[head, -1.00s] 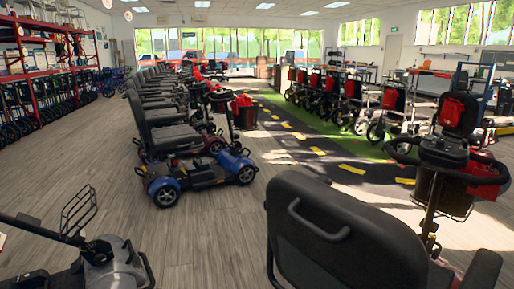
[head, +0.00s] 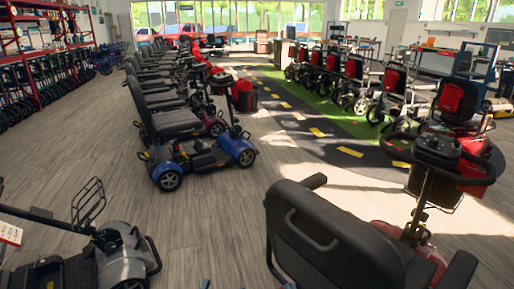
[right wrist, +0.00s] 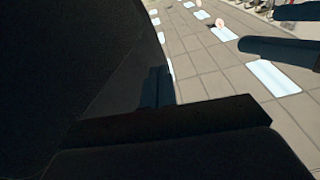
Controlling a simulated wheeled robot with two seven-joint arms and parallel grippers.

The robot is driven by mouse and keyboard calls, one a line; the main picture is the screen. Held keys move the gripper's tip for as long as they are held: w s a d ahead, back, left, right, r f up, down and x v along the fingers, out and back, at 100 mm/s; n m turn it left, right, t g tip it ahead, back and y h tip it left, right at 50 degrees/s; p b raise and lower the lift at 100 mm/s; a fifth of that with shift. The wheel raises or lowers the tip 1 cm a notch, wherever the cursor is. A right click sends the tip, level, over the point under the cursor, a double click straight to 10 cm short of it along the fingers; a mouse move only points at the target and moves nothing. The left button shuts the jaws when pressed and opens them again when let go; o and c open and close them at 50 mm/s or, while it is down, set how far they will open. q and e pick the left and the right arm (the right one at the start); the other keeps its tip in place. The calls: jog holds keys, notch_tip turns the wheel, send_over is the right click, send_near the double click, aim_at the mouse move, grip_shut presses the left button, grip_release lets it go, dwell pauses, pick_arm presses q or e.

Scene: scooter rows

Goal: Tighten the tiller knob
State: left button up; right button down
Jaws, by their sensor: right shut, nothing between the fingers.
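The closest scooter stands at the right front, its black seat (head: 325,235) towards me. Its tiller (head: 440,150) rises beyond the seat at the right, with a looped black handlebar and a dark basket below. A tiller knob is too small or hidden to make out. Only small bluish slivers of my own show at the bottom edge of the head view, the right gripper (head: 297,286) just in front of the seat. It is shut and empty, apart from the tiller. The right wrist view is mostly filled by dark close surfaces.
A blue scooter (head: 195,160) heads a row of scooters at centre left. A red rack (head: 40,50) stands far left. Wooden floor (head: 205,225) is free between them.

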pick_arm(q)
jog(key=s+a+f+g+y+p, duration=0.2)
jog(key=s+f+g+p, duration=0.3)
jog(key=s+g, duration=0.3)
jog(key=s+a+f+g+y+p, duration=0.1)
jog(key=s+a+f+g+p, duration=0.2)
jog(key=s+f+g+p, duration=0.2)
jog(key=s+g+p, duration=0.3)
jog(key=s+g, duration=0.1)
jog(key=s, duration=0.1)
jog(key=shift+a+y, duration=0.35)
jog(key=shift+y, duration=0.05)
pick_arm(e)
jog(key=s+d+f+g+h, duration=0.2)
jog(key=s+f+g, duration=0.3)
jog(key=s+g, duration=0.3)
jog(key=s+d+f+g+h, duration=0.1)
jog(key=s+d+f+g, duration=0.2)
jog(key=s+g, duration=0.6)
notch_tip(320, 180, down, 2)
jog(key=shift+s+d+f+h, duration=0.1)
jog(key=shift+s+d+h, duration=0.2)
jog(key=shift+s+h, duration=0.15)
